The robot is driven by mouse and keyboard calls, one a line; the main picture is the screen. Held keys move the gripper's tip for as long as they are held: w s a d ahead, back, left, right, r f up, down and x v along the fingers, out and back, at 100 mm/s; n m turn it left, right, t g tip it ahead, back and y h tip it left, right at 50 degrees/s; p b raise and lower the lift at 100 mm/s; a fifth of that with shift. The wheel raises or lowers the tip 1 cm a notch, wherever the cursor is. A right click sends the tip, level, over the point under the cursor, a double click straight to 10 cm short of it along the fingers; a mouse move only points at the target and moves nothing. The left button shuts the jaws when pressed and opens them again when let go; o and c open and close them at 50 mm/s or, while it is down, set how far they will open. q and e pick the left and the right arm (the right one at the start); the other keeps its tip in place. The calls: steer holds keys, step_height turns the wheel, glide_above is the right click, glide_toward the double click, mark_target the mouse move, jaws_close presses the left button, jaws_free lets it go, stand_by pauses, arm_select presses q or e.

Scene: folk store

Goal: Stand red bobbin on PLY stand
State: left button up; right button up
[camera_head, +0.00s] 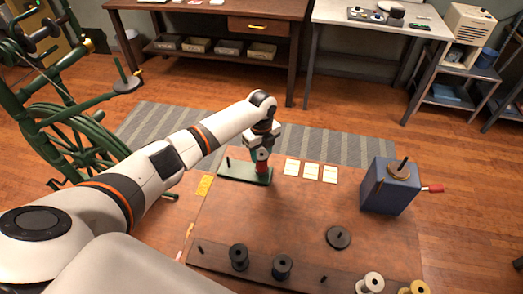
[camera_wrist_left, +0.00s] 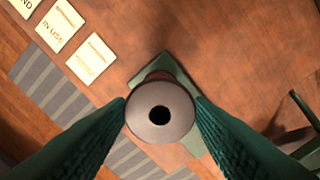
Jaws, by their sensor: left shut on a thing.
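The red bobbin (camera_head: 262,167) is upright at the right end of a low green stand (camera_head: 233,174). A bare dark peg (camera_head: 228,161) rises at the stand's left end. My left gripper (camera_head: 262,153) points down and is shut on the bobbin. In the left wrist view, the bobbin's grey round top flange with its centre hole (camera_wrist_left: 160,113) sits between my two green fingers, over the green stand (camera_wrist_left: 177,72). I cannot tell whether the bobbin rests on the stand or is just above it. No PLY label is readable. My right gripper is not in view.
Pale cards (camera_head: 310,171) lie right of the stand; one reads IN USE in the wrist view. A blue box (camera_head: 389,190) with a red handle stands at the right. A dark rack (camera_head: 262,270) with several bobbins lies in front. A dark disc (camera_head: 338,238) sits mid-table.

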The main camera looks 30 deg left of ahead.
arm_select(q)
steer(key=shift+f+b, duration=0.45)
steer(key=shift+f, duration=0.35)
steer(key=o, duration=0.8)
steer(key=shift+r+b, duration=0.85)
steer(key=shift+r, duration=5.2)
